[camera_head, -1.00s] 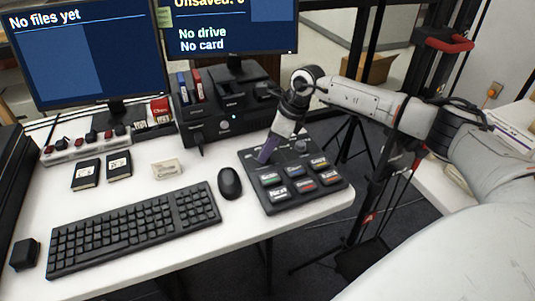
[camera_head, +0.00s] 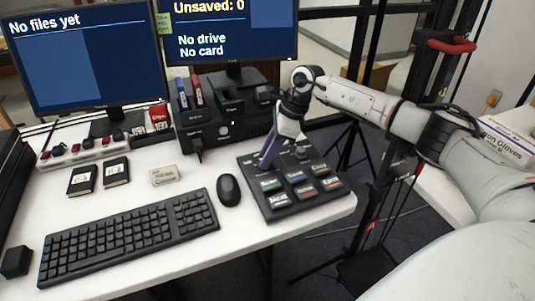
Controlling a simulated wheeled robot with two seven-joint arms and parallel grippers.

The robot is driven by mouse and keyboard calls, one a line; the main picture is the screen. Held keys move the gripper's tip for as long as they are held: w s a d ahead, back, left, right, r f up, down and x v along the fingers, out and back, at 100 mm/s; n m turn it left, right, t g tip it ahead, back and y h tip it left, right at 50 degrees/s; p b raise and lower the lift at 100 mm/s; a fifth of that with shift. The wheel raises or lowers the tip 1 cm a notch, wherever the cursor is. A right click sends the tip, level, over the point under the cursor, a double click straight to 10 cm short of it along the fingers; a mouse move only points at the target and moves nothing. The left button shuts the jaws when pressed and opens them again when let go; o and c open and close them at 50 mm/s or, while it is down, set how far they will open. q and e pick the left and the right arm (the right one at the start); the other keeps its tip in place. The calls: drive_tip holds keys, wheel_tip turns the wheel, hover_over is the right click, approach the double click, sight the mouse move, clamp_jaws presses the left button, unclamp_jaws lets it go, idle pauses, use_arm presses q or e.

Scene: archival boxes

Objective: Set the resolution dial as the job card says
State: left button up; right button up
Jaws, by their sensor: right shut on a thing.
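A black control pad (camera_head: 305,208) with several labelled, coloured buttons lies at the table's right end. A round dark knob (camera_head: 302,153) shows at its back right. My right gripper (camera_head: 267,157) reaches down to the pad's back left, its purple fingers shut on a small part there, likely a dial, which the fingers hide. I cannot read any dial setting. A small cream card or block (camera_head: 163,175) lies left of the mouse; its print is too small to read, and I cannot tell if it is the job card. My left gripper is not in view.
A mouse (camera_head: 229,189) and a keyboard (camera_head: 130,236) lie left of the pad. A dark dock (camera_head: 222,128) stands behind, below a monitor (camera_head: 232,30) reading "No drive, No card". Two black drives (camera_head: 116,172) lie at left. The white table (camera_head: 230,250) is clear in front.

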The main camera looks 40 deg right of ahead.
drive_tip(key=o, duration=1.1)
drive_tip(key=shift+a+f, duration=0.25)
drive_tip(key=shift+f, duration=0.1)
drive_tip(key=shift+c, duration=0.2)
drive_tip(key=shift+d+r, duration=0.1)
drive_tip(key=shift+d+r, duration=0.15)
drive_tip(key=shift+r, duration=0.05)
drive_tip(key=v, duration=0.9)
drive_tip(key=shift+r, duration=0.45)
